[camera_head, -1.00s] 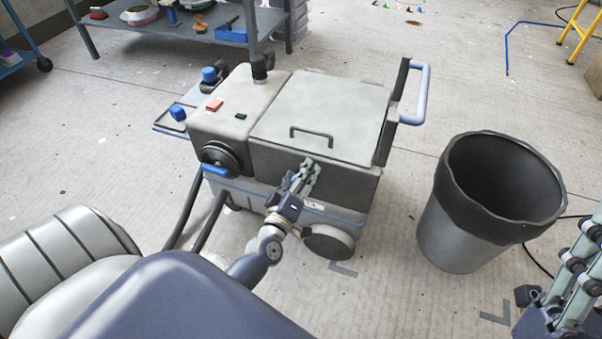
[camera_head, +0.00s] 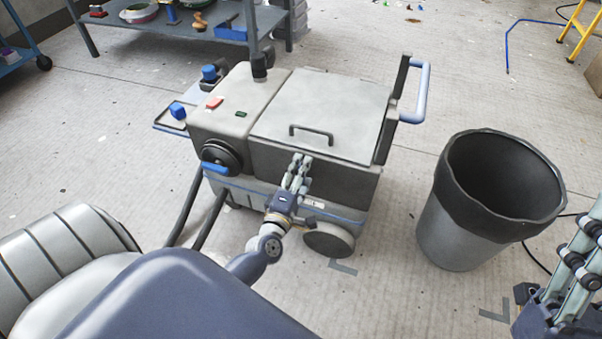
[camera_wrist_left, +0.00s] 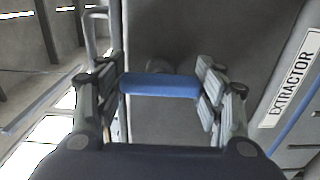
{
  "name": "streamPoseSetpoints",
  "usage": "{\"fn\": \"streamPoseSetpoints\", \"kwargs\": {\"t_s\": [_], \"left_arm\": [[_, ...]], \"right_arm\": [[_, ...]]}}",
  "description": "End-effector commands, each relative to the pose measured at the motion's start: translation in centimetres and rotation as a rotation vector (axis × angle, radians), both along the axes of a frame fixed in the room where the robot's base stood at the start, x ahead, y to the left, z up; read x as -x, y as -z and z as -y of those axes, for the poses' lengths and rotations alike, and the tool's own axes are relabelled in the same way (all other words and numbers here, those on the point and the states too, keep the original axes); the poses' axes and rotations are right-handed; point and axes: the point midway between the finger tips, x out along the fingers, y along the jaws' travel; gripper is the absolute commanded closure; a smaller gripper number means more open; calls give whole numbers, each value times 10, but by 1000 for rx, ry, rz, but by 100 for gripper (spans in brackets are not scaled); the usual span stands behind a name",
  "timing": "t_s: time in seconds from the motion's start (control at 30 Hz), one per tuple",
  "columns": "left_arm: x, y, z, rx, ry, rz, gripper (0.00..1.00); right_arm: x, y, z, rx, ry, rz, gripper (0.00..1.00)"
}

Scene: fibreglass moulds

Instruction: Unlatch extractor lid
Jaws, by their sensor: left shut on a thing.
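The grey extractor (camera_head: 310,185) stands on the floor in the middle of the head view. Its flat grey lid (camera_head: 335,100) is closed and carries a dark handle (camera_head: 311,130). My left gripper (camera_head: 301,165) is at the extractor's front face, just below the lid edge, and hides the latch in the head view. In the left wrist view, a blue latch bar (camera_wrist_left: 160,86) lies between the fingers of my left gripper (camera_wrist_left: 162,92), which are shut on it. My right gripper (camera_head: 575,275) is partly in view at the lower right, and its fingertips are cut off.
A grey bin with a black liner (camera_head: 490,205) stands right of the extractor. A blue push handle (camera_head: 424,90) rises at the extractor's right side. A shelf (camera_head: 190,25) stands behind. An EXTRACTOR label (camera_wrist_left: 291,78) shows in the left wrist view. Floor is free between extractor and bin.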

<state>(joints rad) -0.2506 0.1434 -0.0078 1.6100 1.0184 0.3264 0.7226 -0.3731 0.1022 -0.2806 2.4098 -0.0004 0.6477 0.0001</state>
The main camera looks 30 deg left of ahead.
Motion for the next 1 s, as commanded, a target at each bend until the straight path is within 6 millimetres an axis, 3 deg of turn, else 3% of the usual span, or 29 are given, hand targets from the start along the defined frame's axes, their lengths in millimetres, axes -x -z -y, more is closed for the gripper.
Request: {"fn": "streamPoseSetpoints", "kwargs": {"t_s": [0.47,0.5,0.57,1.0], "left_arm": [[0,-1,-1,15,-2,6,61],[0,-1,-1,15,-2,6,31],[0,-1,-1,14,-2,5,17],[3,0,1,12,0,2,17]], "right_arm": [[0,0,0,-1,-1,3,60],[0,0,0,-2,-2,3,60],[0,0,0,-2,-2,3,60],[-1,2,-1,-1,-2,-4,60]]}}
